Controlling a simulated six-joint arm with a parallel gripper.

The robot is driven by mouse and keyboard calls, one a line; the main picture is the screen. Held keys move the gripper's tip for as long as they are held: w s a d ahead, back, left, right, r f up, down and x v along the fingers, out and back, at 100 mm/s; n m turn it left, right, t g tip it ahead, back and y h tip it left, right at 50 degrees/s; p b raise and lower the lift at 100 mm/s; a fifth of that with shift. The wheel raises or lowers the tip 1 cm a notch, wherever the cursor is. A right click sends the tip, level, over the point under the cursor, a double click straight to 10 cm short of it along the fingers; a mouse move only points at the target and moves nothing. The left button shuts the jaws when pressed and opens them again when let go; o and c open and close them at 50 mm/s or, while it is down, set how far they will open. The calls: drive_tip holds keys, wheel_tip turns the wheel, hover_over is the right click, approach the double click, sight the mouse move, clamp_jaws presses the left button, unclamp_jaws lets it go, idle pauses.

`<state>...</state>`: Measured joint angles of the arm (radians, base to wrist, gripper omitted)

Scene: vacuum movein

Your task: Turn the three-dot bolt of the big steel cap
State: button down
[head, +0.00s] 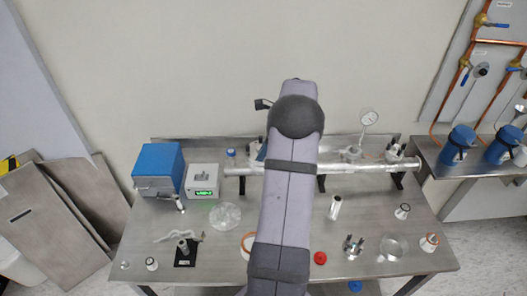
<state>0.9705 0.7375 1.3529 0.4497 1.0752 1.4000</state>
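My arm rises from the bottom centre of the head view and reaches over the table toward the long steel tube (350,168). My gripper is hidden behind the arm, so its fingers cannot be seen. I cannot identify the big steel cap for certain. A steel round part with upright posts (352,247) stands at the table's front right, and steel fittings (394,152) sit at the tube's right end. The three-dot bolt cannot be made out; any dot marks are too small here. The tube's middle is covered by my arm.
A blue box (158,168) and a white device with a green display (202,180) stand at left. A pressure gauge (369,117) rises above the tube. A clear disc (225,215), a red cap (320,258) and several small parts lie on the steel table (290,200).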

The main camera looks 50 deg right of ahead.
drive_tip(key=shift+r+n+p, duration=0.1)
drive_tip(key=shift+n+p, duration=0.2)
drive_tip(key=shift+p, duration=0.15)
drive_tip(key=shift+d+n+y+p, duration=0.1)
drive_tip(key=shift+n+y+p, duration=0.2)
drive_tip(key=shift+n+p, duration=0.3)
drive_tip(key=n+g+p, duration=0.1)
drive_tip(key=n+p, duration=0.1)
drive_tip(key=n, duration=0.1)
drive_tip(key=shift+w+y, duration=0.15)
drive_tip(key=shift+y, duration=0.25)
drive_tip(key=n+g+p, duration=0.1)
drive_tip(key=n+p, duration=0.1)
drive_tip(key=n, duration=0.2)
drive_tip(key=shift+w+d+g, duration=0.1)
drive_tip(key=shift+g, duration=0.3)
drive_tip(key=shift+n+g+y+p, duration=0.3)
drive_tip(key=shift+n+g+p, duration=0.15)
drive_tip(key=shift+n, duration=0.85)
drive_tip(key=shift+w+n+g, duration=0.1)
drive_tip(key=shift+n+g, duration=0.15)
drive_tip(key=shift+n, duration=0.35)
drive_tip(key=c, duration=2.1)
unclamp_jaws()
